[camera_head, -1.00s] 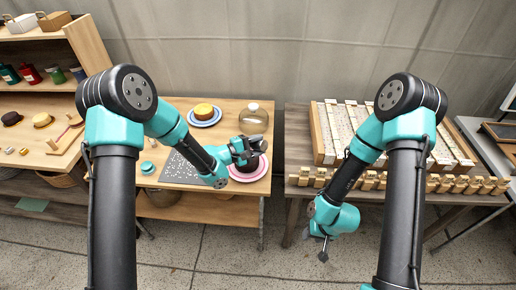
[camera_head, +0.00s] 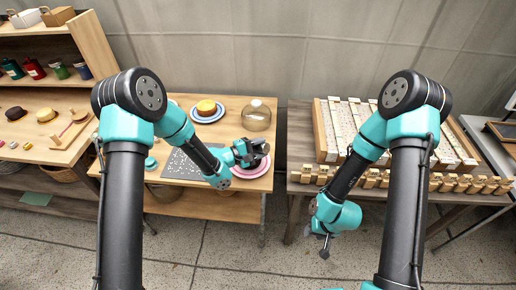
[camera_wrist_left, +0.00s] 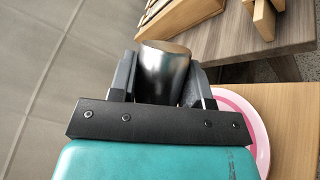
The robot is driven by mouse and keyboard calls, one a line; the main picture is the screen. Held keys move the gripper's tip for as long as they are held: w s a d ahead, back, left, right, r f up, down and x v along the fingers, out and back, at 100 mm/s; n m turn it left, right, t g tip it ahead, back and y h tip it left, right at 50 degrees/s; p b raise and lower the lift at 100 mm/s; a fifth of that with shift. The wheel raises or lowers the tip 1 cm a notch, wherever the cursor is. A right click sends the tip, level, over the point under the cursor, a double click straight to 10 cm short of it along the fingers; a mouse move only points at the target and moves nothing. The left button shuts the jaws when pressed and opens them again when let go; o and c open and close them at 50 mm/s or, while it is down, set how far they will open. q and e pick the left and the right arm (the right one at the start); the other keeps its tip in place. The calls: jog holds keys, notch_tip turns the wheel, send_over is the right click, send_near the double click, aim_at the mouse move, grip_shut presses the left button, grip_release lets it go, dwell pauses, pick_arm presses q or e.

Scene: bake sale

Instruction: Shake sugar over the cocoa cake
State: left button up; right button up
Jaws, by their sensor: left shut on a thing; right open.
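My left gripper (camera_head: 256,150) is shut on a shiny metal shaker. In the left wrist view the shaker (camera_wrist_left: 164,72) sits between the two fingers of the left gripper (camera_wrist_left: 164,82), tilted over in that picture. The left gripper is above the pink plate (camera_head: 266,171) at the table's right front corner; the plate's pink rim (camera_wrist_left: 246,108) also shows in the left wrist view. The dark cocoa cake on the plate is mostly hidden behind the gripper. My right gripper (camera_head: 324,246) is open and empty, hanging low in front of the right table.
A yellow cake (camera_head: 206,106) on a blue plate and a glass dome (camera_head: 257,116) stand behind the left gripper. A grey speckled mat (camera_head: 182,168) lies to its left. The right table holds a wooden rack (camera_head: 322,130) and several small wooden blocks. A gap separates the two tables.

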pick_arm(q)
jog(key=shift+r, duration=1.5)
jog(key=shift+f, duration=1.5)
jog(key=shift+r, duration=0.1)
jog(key=shift+r, duration=1.4)
jog(key=shift+f, duration=1.55)
